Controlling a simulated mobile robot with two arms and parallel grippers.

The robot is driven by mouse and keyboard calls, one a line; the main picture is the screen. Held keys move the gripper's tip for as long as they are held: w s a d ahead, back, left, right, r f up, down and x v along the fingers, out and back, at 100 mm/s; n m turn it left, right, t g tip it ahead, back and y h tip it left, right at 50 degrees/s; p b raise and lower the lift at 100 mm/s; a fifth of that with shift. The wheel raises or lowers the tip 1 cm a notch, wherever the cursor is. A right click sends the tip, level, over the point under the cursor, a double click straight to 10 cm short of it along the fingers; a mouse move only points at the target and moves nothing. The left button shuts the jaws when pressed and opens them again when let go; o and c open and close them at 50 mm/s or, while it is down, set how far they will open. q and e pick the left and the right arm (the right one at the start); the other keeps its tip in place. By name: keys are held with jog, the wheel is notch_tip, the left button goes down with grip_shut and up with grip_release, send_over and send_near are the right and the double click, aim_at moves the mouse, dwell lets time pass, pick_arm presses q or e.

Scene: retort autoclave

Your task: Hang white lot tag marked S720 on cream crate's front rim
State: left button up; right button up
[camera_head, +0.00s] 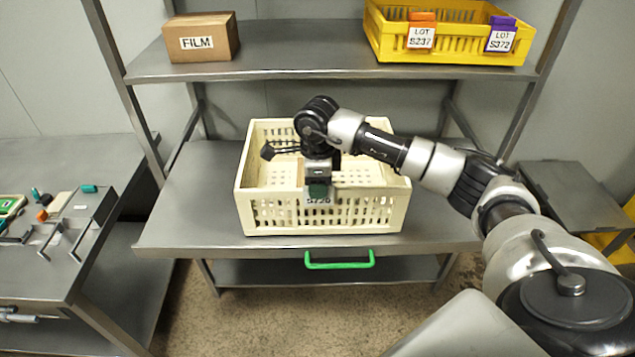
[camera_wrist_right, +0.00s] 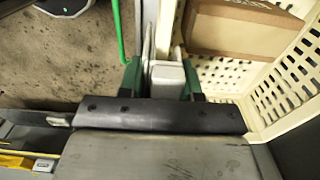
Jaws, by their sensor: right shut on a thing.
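The cream crate (camera_head: 270,216) stands on the middle shelf, its front wall facing me. My right gripper (camera_head: 319,190) is over the middle of the crate's front rim, pointing down. In the right wrist view my gripper (camera_wrist_right: 161,80) has green fingertips on either side of the tag's pale top (camera_wrist_right: 166,75). The tag is at the crate's rim; I cannot tell whether it is seated on it. My left gripper is out of view.
A brown box (camera_wrist_right: 240,27) lies inside the crate. The shelf (camera_head: 190,215) is clear beside the crate; a green handle (camera_head: 340,264) is below its front edge. Above are a FILM box (camera_head: 201,38) and a yellow crate (camera_head: 455,45) with two tags. A side table (camera_head: 50,265) holds small items.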

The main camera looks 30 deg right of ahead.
jog(key=shift+f+b, duration=0.65)
jog(key=shift+f, duration=0.2)
jog(key=o, duration=1)
jog(key=shift+r, duration=0.55)
notch_tip(320, 180, up, 10)
jog(key=shift+f+b, duration=0.1)
jog(key=shift+b, duration=1.15)
